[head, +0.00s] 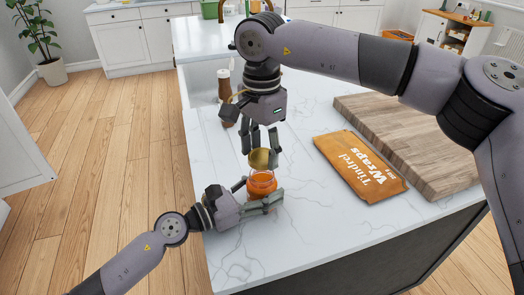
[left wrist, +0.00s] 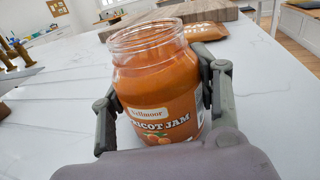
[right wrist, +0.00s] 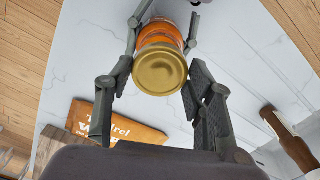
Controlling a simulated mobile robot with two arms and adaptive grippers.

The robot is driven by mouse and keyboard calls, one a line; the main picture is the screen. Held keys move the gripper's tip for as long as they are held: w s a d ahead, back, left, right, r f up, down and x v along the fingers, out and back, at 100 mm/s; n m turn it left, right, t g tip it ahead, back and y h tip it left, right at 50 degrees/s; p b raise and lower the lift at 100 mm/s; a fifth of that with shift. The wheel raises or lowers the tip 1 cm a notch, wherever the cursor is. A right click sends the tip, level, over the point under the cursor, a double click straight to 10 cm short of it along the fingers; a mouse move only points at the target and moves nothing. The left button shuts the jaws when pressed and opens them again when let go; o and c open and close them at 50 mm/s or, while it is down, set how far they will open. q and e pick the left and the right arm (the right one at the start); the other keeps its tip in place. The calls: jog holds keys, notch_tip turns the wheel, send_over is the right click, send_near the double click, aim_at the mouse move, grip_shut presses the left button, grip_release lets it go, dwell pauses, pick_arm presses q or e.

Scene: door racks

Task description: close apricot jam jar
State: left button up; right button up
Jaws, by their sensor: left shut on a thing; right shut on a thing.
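The apricot jam jar (head: 262,184) is clear glass with orange jam and stands upright on the white marble counter. My left gripper (head: 258,194) is shut around its body; in the left wrist view the jar (left wrist: 158,85) has an uncovered mouth and a finger on each side. A gold lid (head: 259,158) is between the fingertips of my right gripper (head: 262,154), which is shut on it above the jar. In the right wrist view the lid's flat gold top (right wrist: 160,70) faces the camera, with the jar behind it. The gap between lid and rim is hard to judge.
An orange Tindrel Wraps packet (head: 360,165) lies right of the jar, beside a wooden board (head: 420,140). A brown bottle-like item (head: 224,85) stands farther back, left of my right gripper. The counter's left edge is close to my left gripper.

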aim_at(261, 156)
jog(key=shift+f, duration=0.7)
jog(key=shift+f, duration=0.1)
jog(key=shift+f, duration=0.8)
jog(key=shift+f, duration=0.55)
